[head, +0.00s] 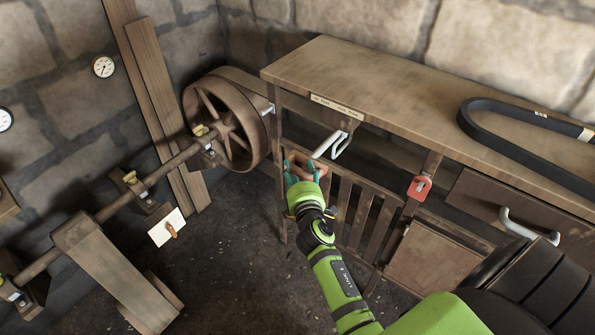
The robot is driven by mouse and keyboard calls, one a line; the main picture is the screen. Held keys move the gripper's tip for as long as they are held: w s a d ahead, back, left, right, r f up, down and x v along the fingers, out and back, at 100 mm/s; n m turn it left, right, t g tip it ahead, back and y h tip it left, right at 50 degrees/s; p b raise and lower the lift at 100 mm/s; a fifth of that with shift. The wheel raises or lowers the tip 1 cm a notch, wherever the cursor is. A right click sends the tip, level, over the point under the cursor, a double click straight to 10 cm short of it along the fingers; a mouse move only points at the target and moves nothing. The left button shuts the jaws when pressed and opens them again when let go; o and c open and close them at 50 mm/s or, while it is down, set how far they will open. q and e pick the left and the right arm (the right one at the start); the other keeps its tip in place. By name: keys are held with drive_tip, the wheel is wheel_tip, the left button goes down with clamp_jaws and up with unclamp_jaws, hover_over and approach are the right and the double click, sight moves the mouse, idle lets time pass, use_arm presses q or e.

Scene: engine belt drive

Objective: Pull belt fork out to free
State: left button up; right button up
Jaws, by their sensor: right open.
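A pale metal fork-shaped handle (331,146) sticks out from a small wooden block under the front edge of the bench; I take it for the belt fork. A small label strip (337,104) is on the bench edge above it. My left gripper is not in view.
A spoked wheel (225,124) on a shaft stands left of the wooden bench (400,95). A black belt (500,135) lies on the bench top. A red padlock-like tag (419,187) hangs on the bench front. Slatted wood (361,212) is below the handle.

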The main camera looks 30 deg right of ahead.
drive_tip(key=f+v, duration=0.1)
drive_tip(key=v, duration=0.6)
drive_tip(key=shift+r, duration=0.45)
drive_tip(key=s+a+f+m+g+y, duration=0.1)
drive_tip(key=s+a+f+g+y, duration=0.15)
drive_tip(key=f, duration=0.65)
drive_tip(key=s+a+f+m+g+y, duration=0.1)
drive_tip(key=s+a+f, duration=0.25)
drive_tip(key=f, duration=0.55)
drive_tip(key=s+a+f+m+g+y, duration=0.1)
drive_tip(key=s+a+f+g+y, duration=0.2)
drive_tip(key=f, duration=0.6)
drive_tip(key=s+d+f+m+g, duration=0.1)
drive_tip(key=s+f, duration=0.4)
drive_tip(key=s, duration=0.5)
drive_tip(key=s+d+f+m+g, duration=0.1)
drive_tip(key=s+f+m+g, duration=0.2)
drive_tip(key=s+f, duration=0.3)
drive_tip(key=s+d+f+m+g, duration=0.1)
drive_tip(key=s+f, duration=0.5)
drive_tip(key=s, duration=0.9)
drive_tip(key=m+g, duration=0.1)
drive_tip(key=g, duration=0.1)
drive_tip(key=shift+s+m+g, duration=0.3)
drive_tip(key=shift+g, duration=0.05)
